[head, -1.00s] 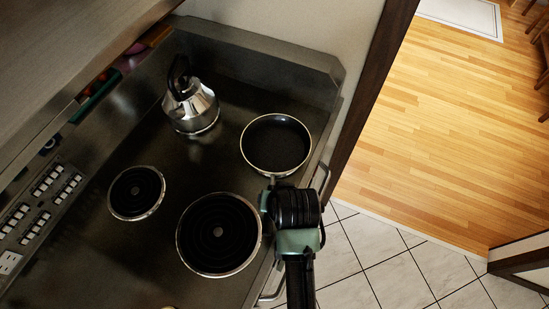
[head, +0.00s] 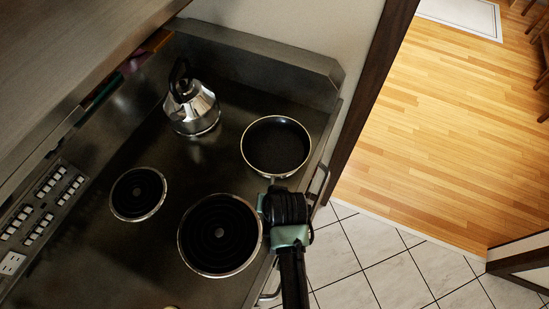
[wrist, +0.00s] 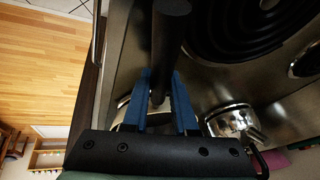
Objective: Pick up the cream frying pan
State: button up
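The cream frying pan (head: 276,146), dark inside with a pale rim, sits on the rear right part of the hob. Its handle points toward the front, and my gripper (head: 273,200) covers most of it in the head view. In the wrist view the dark handle (wrist: 168,45) runs between the two blue fingers of my gripper (wrist: 163,75). The fingers stand apart on either side of it, and a grip on it does not show. Part of the pan's pale side shows behind the fingers.
A shiny kettle (head: 192,107) stands left of the pan. Two bare coil burners (head: 219,235) (head: 138,193) lie at the front and left. A raised back panel borders the hob, and an oven rail (head: 318,185) runs along its right edge. Tiled floor is free at the right.

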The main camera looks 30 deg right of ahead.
grip_shut()
dwell(0.5)
dwell(0.4)
jog(key=shift+w+d+r, duration=0.1)
jog(key=shift+r, duration=0.1)
